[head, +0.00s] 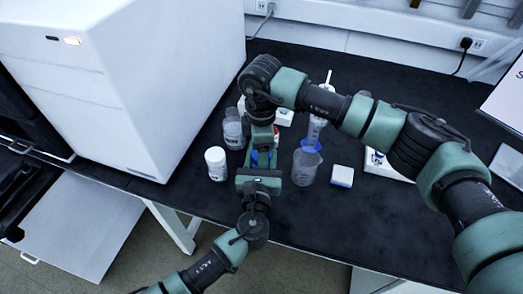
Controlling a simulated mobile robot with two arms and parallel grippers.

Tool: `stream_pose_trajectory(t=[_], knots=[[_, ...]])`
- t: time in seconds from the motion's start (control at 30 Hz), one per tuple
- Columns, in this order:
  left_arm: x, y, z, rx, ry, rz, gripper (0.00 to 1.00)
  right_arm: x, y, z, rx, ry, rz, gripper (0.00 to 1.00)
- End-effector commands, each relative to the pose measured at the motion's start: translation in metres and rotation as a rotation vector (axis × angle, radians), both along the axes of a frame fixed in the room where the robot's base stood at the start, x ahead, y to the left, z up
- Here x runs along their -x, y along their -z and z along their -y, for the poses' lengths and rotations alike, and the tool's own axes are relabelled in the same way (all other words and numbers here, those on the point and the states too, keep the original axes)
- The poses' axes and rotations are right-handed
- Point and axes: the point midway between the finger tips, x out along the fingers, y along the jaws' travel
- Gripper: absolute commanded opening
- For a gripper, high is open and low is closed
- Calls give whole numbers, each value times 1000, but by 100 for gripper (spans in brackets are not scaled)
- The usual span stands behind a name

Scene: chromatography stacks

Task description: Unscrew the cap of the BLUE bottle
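A small patch of blue, which looks like the blue bottle (254,157), shows in the head view between my two grippers. Its cap cannot be made out, as my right gripper covers that area. My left gripper (259,171) reaches in from the front, right at the blue patch. My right gripper (262,146) comes from the back and right, over the same spot. The fingers of both are too small and overlapped to tell whether they are open or shut on the bottle.
A white-capped bottle (216,164) and a clear bottle (234,130) stand to the left. A large white instrument (140,80) fills the left. The front right of the black bench (330,222) is clear.

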Motion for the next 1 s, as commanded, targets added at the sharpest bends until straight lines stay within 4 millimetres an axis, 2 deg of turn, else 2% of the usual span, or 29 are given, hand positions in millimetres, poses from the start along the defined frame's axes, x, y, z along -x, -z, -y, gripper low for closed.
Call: stream_pose_trajectory(t=[0.27,0.57,0.63,0.73,0.9,1.0], knots=[[0,0,0,0,0,1,0,0,-4,0,-1,0,1,68],[0,0,0,0,0,1,0,-1,-40,0,0,0,1,68],[0,0,0,0,0,1,0,0,-45,0,-1,0,2,64],[0,0,0,0,0,1,0,0,-54,0,-1,0,1,64],[0,0,0,0,0,1,0,0,-78,-1,-3,-1,1,64],[0,0,0,0,0,1,0,1,-72,0,-2,-1,-3,64]])
